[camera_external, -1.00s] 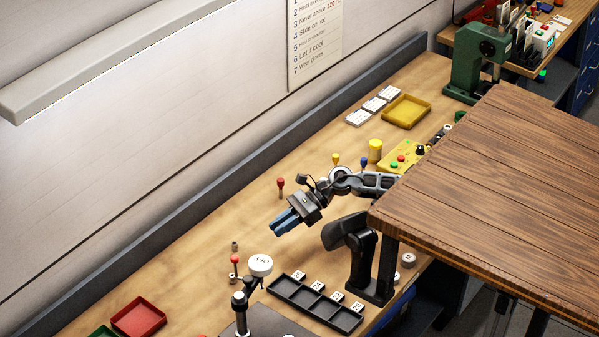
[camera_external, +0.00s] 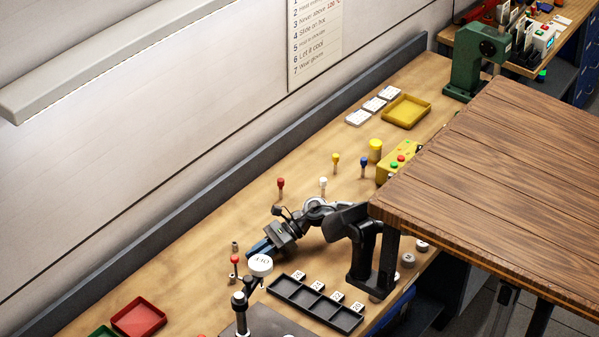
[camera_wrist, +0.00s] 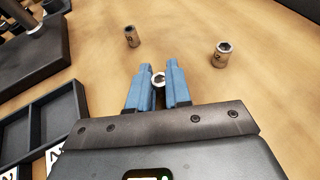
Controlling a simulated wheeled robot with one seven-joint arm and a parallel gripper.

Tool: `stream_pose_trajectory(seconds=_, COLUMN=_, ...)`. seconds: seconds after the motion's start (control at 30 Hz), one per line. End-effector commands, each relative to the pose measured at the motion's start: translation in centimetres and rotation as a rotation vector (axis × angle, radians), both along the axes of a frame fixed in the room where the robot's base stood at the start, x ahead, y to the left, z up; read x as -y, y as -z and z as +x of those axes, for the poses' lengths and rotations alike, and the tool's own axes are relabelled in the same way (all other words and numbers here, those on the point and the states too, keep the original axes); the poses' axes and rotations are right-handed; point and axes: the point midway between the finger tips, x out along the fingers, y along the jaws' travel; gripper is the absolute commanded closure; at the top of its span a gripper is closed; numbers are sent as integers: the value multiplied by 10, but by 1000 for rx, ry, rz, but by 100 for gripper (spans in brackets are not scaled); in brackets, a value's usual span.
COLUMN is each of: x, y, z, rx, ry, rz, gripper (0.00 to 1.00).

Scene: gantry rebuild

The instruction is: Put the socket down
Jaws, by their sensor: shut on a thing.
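My gripper (camera_wrist: 158,84) has blue fingers closed around a silver socket (camera_wrist: 159,79), whose round open end shows between the fingertips in the wrist view. In the external view my gripper (camera_external: 260,248) is low over the bench, and the socket in it is hidden. I cannot tell whether the held socket touches the bench. Two other sockets stand upright and apart on the wood in the wrist view: one ahead to the left (camera_wrist: 132,37), one ahead to the right (camera_wrist: 222,55). A black compartment tray (camera_external: 292,294) with white number labels lies in front of the gripper; it also shows in the wrist view (camera_wrist: 38,130).
A red-topped pin (camera_external: 281,185) and a white-topped pin (camera_external: 323,184) stand behind. A red tray (camera_external: 139,318) lies at lower left. Bench between gripper and wall is mostly clear.

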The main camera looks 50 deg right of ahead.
Motion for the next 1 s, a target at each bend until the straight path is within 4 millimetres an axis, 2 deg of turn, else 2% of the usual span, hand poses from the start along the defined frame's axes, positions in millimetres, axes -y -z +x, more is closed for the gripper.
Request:
stream_pose_trajectory(seconds=0.2, x=0, y=2, z=0, rx=1, ry=0, rz=0, gripper=100)
stream_pose_trajectory(seconds=0.23, x=0, y=1, z=0, rx=1, ry=0, rz=0, gripper=80)
stream_pose_trajectory(seconds=0.5, x=0, y=1, z=0, rx=0, ry=0, rz=0, gripper=56)
stream_pose_trajectory(seconds=0.77, x=0, y=-1, z=0, rx=0, ry=0, rz=0, gripper=56)
stream_pose_trajectory(seconds=0.87, x=8, y=-3, z=-2, rx=2, ry=1, rz=-3, gripper=56)
stream_pose_trajectory(seconds=1.0, x=29, y=-10, z=-11, rx=2, ry=3, rz=-3, gripper=56)
